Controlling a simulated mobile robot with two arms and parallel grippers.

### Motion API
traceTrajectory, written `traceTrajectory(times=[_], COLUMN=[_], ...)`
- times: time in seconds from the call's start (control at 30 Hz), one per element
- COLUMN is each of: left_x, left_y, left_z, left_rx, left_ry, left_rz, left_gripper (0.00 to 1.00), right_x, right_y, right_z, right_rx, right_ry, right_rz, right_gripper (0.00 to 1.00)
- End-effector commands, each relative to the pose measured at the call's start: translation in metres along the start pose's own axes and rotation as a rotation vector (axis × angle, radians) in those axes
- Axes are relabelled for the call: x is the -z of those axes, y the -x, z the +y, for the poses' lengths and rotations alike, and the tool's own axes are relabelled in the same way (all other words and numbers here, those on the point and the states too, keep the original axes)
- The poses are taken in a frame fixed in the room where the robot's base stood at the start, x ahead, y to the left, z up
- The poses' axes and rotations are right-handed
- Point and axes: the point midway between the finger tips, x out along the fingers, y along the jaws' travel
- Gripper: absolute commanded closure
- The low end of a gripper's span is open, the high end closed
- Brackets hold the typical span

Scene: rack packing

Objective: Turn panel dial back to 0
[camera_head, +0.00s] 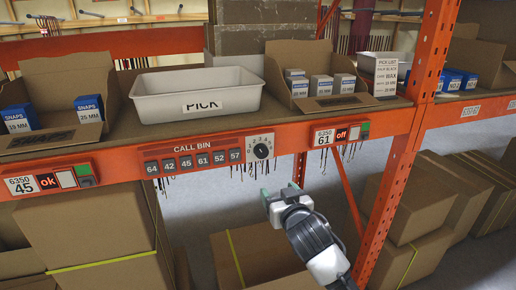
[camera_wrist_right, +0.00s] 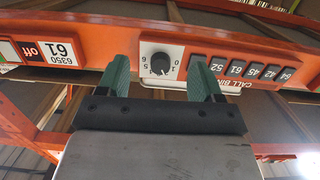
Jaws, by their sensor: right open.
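The call bin panel (camera_head: 190,158) is on the orange front beam of the shelf. Its black dial (camera_head: 261,151) sits on a white number plate at the panel's right end. In the right wrist view the dial (camera_wrist_right: 160,63) appears upside down, and where its pointer stands is too small to tell surely. My right gripper (camera_head: 278,192) is below and slightly right of the dial in the head view. In the right wrist view its green fingers (camera_wrist_right: 160,76) are open and empty, one to each side of the dial, apparently short of it. My left gripper is not in view.
A white PICK tray (camera_head: 195,82) and open cartons (camera_head: 318,75) stand on the shelf above. Display units (camera_head: 338,135) and (camera_head: 50,180) flank the panel on the beam. An orange upright (camera_head: 415,120) stands at the right. Large boxes (camera_head: 410,205) are below.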

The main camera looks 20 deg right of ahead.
Motion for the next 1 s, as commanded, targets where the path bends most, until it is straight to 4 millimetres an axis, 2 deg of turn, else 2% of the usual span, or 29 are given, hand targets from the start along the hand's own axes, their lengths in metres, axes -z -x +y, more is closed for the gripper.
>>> traceTrajectory(times=[0.03, 0.1, 0.2, 0.37, 0.7, 0.83, 1.0], left_x=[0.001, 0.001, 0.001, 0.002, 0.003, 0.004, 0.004], left_y=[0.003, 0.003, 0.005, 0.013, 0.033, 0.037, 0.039], left_z=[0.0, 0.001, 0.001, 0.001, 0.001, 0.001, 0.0], left_rx=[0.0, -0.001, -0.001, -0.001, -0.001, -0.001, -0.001], left_ry=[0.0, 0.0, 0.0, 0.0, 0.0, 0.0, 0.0], left_rz=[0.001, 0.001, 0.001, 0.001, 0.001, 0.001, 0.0], left_gripper=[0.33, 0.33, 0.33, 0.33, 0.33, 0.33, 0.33], right_x=[0.025, 0.043, 0.053, 0.057, 0.062, 0.062, 0.061], right_y=[0.006, 0.012, 0.012, -0.006, -0.067, -0.082, -0.091], right_z=[-0.002, -0.003, -0.004, -0.004, -0.004, -0.004, -0.004], right_rx=[0.004, 0.005, 0.006, 0.005, 0.006, 0.006, 0.007], right_ry=[-0.006, -0.013, -0.019, -0.018, -0.019, -0.018, -0.018], right_rz=[0.043, 0.076, 0.093, 0.092, 0.091, 0.092, 0.092], right_gripper=[0.34, 0.34, 0.34, 0.34, 0.34, 0.34, 0.34])
